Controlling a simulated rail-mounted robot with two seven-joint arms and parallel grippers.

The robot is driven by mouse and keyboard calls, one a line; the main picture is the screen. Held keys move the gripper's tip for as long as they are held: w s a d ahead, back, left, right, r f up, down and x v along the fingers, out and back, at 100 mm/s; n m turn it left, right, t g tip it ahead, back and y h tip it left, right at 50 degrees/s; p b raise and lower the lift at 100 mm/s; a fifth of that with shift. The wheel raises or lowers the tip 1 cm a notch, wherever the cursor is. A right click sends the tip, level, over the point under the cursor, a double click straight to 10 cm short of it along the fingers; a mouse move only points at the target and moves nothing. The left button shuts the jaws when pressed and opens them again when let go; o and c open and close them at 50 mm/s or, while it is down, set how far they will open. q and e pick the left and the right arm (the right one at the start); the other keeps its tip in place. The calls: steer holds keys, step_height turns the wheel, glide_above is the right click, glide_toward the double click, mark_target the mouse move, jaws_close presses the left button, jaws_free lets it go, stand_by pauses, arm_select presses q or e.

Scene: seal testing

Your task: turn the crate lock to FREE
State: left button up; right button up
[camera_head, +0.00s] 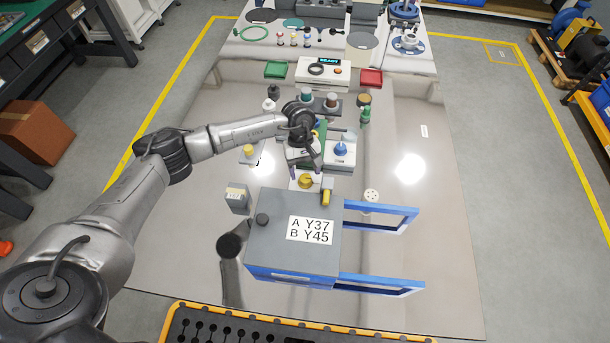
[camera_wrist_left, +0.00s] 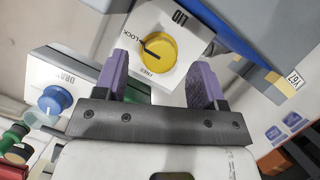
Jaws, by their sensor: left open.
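The crate lock is a yellow round knob (camera_wrist_left: 158,52) on a white plate marked LID, LOCK and FREE. In the left wrist view a black pointer line lies across the knob, with one end near the LOCK word; FREE is at the knob's lower edge. The knob also shows in the head view (camera_head: 305,182), at the far edge of the grey-topped crate (camera_head: 272,232). My left gripper (camera_wrist_left: 160,60) is open, its two purple fingers on either side of the knob in the wrist view. I cannot tell whether they touch it. My right gripper is not in view.
Blue-framed open doors (camera_head: 385,285) stick out right of the crate. A small grey box (camera_head: 237,200) stands left of it.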

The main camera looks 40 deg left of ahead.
mark_target(305, 180)
arm_select(q)
steer(key=shift+x, duration=1.15)
steer(key=shift+c, duration=0.4)
steer(key=c, duration=0.8)
